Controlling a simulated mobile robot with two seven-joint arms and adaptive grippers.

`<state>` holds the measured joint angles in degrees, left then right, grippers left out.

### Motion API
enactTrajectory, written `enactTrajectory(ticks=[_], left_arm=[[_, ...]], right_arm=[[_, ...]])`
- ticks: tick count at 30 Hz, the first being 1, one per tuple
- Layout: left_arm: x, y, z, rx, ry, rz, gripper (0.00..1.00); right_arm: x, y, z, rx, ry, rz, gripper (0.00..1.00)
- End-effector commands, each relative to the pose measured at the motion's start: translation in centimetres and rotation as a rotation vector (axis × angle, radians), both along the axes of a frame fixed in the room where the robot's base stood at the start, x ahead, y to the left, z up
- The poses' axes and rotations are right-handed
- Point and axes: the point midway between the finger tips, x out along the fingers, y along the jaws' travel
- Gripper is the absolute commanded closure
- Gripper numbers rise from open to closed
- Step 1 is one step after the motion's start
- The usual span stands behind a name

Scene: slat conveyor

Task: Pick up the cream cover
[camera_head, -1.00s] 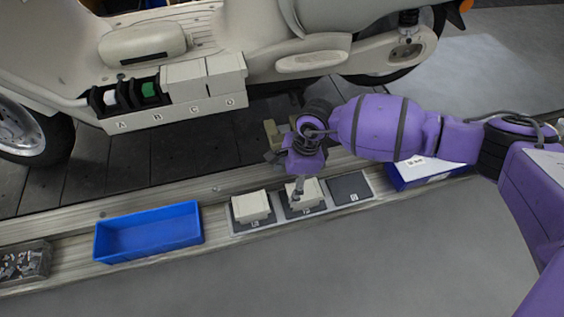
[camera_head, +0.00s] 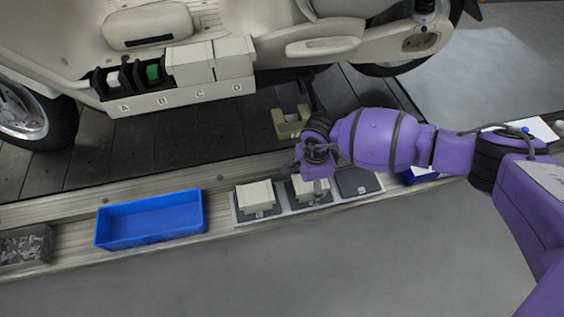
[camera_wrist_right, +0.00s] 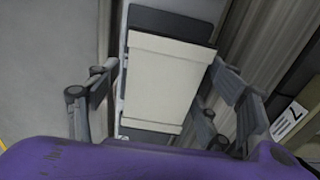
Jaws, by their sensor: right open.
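Two cream covers lie on dark pads in a grey tray (camera_head: 282,211). One cover (camera_head: 256,195) is on the left pad. The other cover (camera_head: 299,187) is on the middle pad, partly hidden by my right gripper (camera_head: 318,189). In the right wrist view, a cream cover (camera_wrist_right: 162,85) lies between the spread fingers of my right gripper (camera_wrist_right: 162,68), with a gap visible on the left. Whether the right finger touches it is unclear. My left gripper is out of view.
The right pad (camera_head: 358,181) is bare. A blue bin (camera_head: 150,218) and a bin of metal parts (camera_head: 27,245) stand to the left. Beyond is a scooter with a lettered box (camera_head: 180,95), with cream covers over C and D. A yellowish block (camera_head: 290,122) is behind my wrist.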

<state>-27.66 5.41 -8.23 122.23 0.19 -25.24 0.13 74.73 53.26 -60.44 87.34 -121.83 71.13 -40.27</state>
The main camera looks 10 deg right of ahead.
Motion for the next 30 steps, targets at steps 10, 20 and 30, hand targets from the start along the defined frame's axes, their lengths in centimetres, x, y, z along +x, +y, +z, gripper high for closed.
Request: enactTrajectory(ticks=[10, 20, 30], left_arm=[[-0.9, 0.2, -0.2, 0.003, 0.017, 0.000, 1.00], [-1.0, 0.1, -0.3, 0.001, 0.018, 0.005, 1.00], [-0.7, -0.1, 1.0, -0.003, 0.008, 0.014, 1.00]], right_arm=[[0.0, 0.0, 0.1, 0.000, 0.000, -0.001, 0.61], [0.0, 0.0, 0.1, 0.000, 0.000, -0.002, 0.76], [0.1, 0.0, 3.3, 0.000, -0.005, -0.001, 0.76]])
